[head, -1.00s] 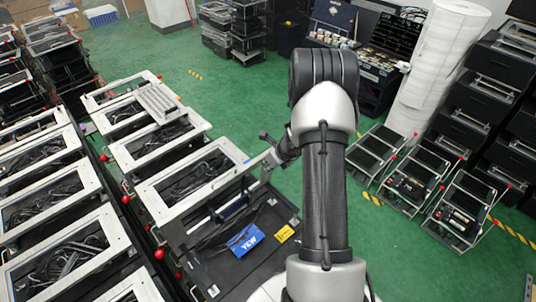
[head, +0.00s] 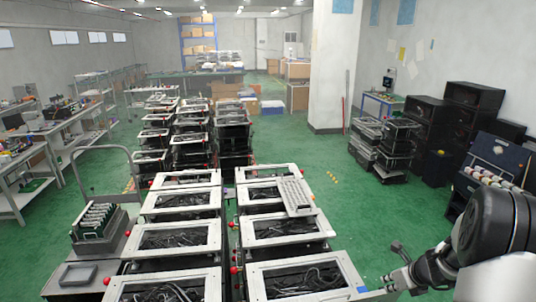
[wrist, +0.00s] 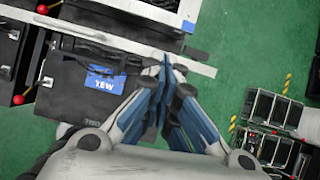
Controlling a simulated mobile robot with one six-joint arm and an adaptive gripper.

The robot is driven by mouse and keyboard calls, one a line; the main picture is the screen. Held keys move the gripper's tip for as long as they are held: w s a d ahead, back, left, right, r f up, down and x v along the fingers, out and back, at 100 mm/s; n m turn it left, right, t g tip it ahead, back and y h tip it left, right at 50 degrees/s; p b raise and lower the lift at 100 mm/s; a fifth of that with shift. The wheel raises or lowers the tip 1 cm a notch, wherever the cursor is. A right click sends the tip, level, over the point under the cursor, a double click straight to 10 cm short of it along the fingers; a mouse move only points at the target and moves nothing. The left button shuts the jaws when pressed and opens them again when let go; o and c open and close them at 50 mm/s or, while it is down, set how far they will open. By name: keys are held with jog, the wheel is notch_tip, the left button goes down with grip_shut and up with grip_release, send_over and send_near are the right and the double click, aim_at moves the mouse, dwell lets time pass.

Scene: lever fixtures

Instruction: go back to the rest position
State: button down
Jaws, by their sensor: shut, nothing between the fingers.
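My gripper (wrist: 165,68) is shut and empty in the wrist view, its blue-grey fingers meeting at the centre. It appears over the edge of a black case (wrist: 72,88) with a blue label (wrist: 105,82); the height above it is hard to judge. In the head view my arm comes in at the lower right corner. My wrist shows there beside the nearest white-framed fixture (head: 340,262), with the fingertips small and unclear.
White-framed fixtures (head: 180,237) with red knobs stand in two rows, cables inside. A grey slatted piece (head: 292,196) lies on one. A trolley (head: 95,250) is at left, a pillar (head: 335,80) behind. Green floor (head: 365,200) is clear between the rows and the right-hand equipment.

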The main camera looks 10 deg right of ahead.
jog(key=s+a+r+n+y+b, duration=0.15)
jog(key=s+a+n+b, duration=0.25)
jog(key=a+n+b, duration=0.65)
jog(key=s+a+r+n+b, duration=0.4)
jog(key=a+n, duration=0.4)
jog(key=a, duration=0.5)
jog(key=s+a+f+n+b, duration=0.2)
jog(key=s+f+n+b, duration=0.1)
jog(key=s+n+b, duration=0.1)
jog(key=s+a+f+n+g+h+b, duration=0.1)
jog(key=s+f+n+b, duration=0.3)
jog(key=s, duration=0.5)
jog(key=s+a+f+n+h+b, duration=0.1)
jog(key=s+a+f+n+b, duration=0.1)
jog(key=s+f+n+b, duration=0.2)
jog(key=s+n+b, duration=0.2)
jog(key=s+n, duration=0.1)
jog(key=n, duration=0.1)
jog(key=shift+a+f+g, duration=0.25)
jog(key=shift+a+g, duration=0.05)
jog(key=shift+a, duration=0.1)
